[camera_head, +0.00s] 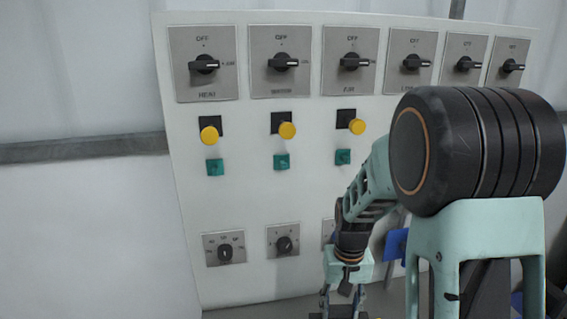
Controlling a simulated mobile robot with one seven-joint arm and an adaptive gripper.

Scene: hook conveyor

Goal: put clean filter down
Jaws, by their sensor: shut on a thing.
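My gripper (342,303) is at the bottom edge of the head view, right of centre, pointing down in front of the panel. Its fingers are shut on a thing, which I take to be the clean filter. The fingertips and the held thing are cut off by the lower frame edge. Only small yellow slivers show at that edge beside the fingers, and I cannot tell what they belong to. The surface beneath the gripper is out of view.
A white control panel (250,200) with black rotary switches, yellow knobs and green buttons stands behind my arm. A dark grey strip (262,311) runs along its foot. A blue object (396,243) shows partly behind my arm. My arm hides the panel's lower right.

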